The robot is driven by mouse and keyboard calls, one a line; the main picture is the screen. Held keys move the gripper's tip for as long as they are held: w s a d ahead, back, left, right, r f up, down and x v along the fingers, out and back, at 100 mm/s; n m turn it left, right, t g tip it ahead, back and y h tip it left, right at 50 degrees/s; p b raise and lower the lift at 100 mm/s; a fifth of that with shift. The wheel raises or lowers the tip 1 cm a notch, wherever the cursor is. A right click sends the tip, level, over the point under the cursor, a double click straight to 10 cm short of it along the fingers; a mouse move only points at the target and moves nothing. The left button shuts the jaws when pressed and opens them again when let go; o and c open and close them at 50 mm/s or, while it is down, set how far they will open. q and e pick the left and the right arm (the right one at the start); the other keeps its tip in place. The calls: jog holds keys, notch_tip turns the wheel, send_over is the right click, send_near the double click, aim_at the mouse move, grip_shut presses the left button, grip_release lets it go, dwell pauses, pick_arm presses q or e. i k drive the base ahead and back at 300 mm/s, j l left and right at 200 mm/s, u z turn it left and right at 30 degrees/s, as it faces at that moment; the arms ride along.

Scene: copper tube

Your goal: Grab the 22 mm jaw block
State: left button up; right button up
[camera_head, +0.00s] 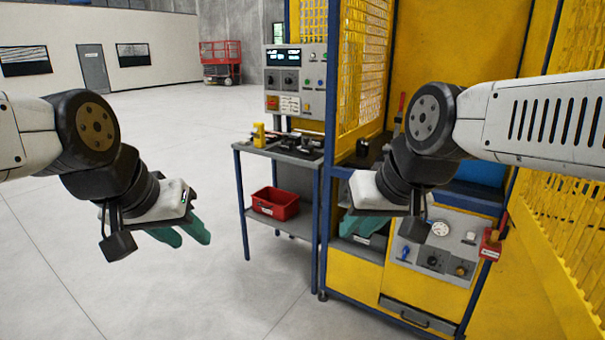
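Several small dark blocks (298,143) sit on the top of the grey side table with blue legs. They are too small for me to tell which one is the 22 mm jaw block. My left gripper (182,233) hangs over the floor to the left of the table, its two teal fingers apart and empty. My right gripper (363,226) is in front of the yellow machine, to the right of the table. Its teal fingers are partly hidden by my wrist, and they look apart with nothing between them. Neither gripper touches the blocks.
A yellow clamp-like item (259,135) stands at the table's left end. A red bin (275,203) is on the lower shelf. A control box (295,80) rises behind the table. The yellow machine (355,271) with a gauge panel (437,250) borders the right. Floor at left is clear.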

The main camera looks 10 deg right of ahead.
aim_at(386, 149)
jog(key=i+l+z, duration=0.15)
jog(key=i+z, duration=0.3)
jog(key=i, duration=0.25)
jog(key=i+j+z, duration=0.15)
jog(key=i+z, duration=0.3)
jog(key=i, duration=0.2)
jog(key=i+z, duration=0.2)
jog(key=i, duration=0.45)
jog(key=i+j+z, duration=0.2)
jog(key=i, duration=0.45)
jog(key=l, duration=0.1)
